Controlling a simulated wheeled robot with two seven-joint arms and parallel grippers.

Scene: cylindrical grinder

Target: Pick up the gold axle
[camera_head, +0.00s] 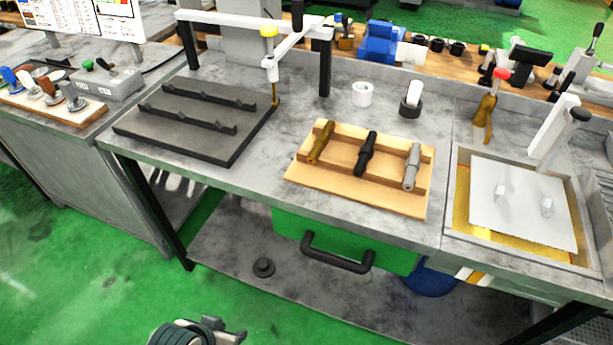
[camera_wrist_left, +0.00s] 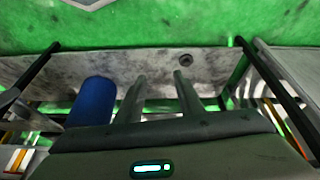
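The gold axle (camera_head: 321,142) lies in the left part of a wooden holder (camera_head: 350,195) on the grey workbench. A black axle (camera_head: 366,153) and a silver axle (camera_head: 412,165) lie to its right in the same holder. My left gripper shows only partly at the bottom edge of the head view (camera_head: 197,333), well below and left of the holder and apart from it. In the left wrist view its two fingers (camera_wrist_left: 160,88) are spread with nothing between them. The axles do not show in that view. My right gripper is not in view.
A dark grooved plate (camera_head: 185,145) and a frame (camera_head: 325,60) stand left of the holder. White and black cups (camera_head: 362,94) stand behind it. A tray with a pale plate (camera_head: 520,200) is at right. A green drawer with a black handle (camera_head: 338,255) sits under the bench's front edge.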

